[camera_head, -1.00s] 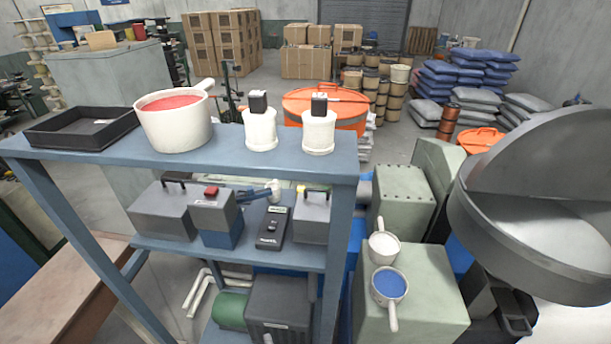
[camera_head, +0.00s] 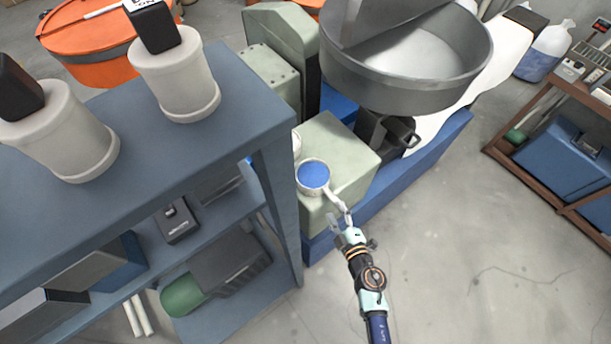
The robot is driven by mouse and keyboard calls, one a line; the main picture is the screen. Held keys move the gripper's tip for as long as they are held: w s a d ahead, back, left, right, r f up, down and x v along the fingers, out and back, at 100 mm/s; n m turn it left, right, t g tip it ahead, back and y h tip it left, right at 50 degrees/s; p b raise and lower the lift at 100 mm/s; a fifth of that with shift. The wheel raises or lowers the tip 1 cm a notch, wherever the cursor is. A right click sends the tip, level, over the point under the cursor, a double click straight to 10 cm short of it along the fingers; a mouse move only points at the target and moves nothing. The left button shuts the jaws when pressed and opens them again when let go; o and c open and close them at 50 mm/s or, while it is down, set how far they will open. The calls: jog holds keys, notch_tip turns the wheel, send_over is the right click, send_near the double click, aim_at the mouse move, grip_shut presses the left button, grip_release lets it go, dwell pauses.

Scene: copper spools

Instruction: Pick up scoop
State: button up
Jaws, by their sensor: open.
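A white scoop with blue contents (camera_head: 313,175) rests on top of a pale green machine box (camera_head: 345,146) in the head view. Its handle points down and right, toward my gripper. My gripper (camera_head: 341,218) is open at the handle's end, with its fingers close to the handle. I cannot tell whether they touch it. A second pale scoop (camera_head: 297,143) is mostly hidden behind the edge of the blue-grey shelf (camera_head: 222,125).
The shelf stands close on the left, with white canisters (camera_head: 177,75) on top. A large grey metal pan (camera_head: 415,75) overhangs behind the box. A black handled container (camera_head: 388,132) sits right of it. Concrete floor is clear at lower right.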

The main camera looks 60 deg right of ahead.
aim_at(333, 200)
jog(key=shift+d+f, duration=0.15)
jog(key=shift+d, duration=0.05)
jog(key=b+x, duration=0.2)
jog(key=x, duration=0.5)
jog(key=shift+d+f, duration=0.1)
jog(key=shift+d, duration=0.15)
jog(key=shift+c, duration=0.4)
grip_shut()
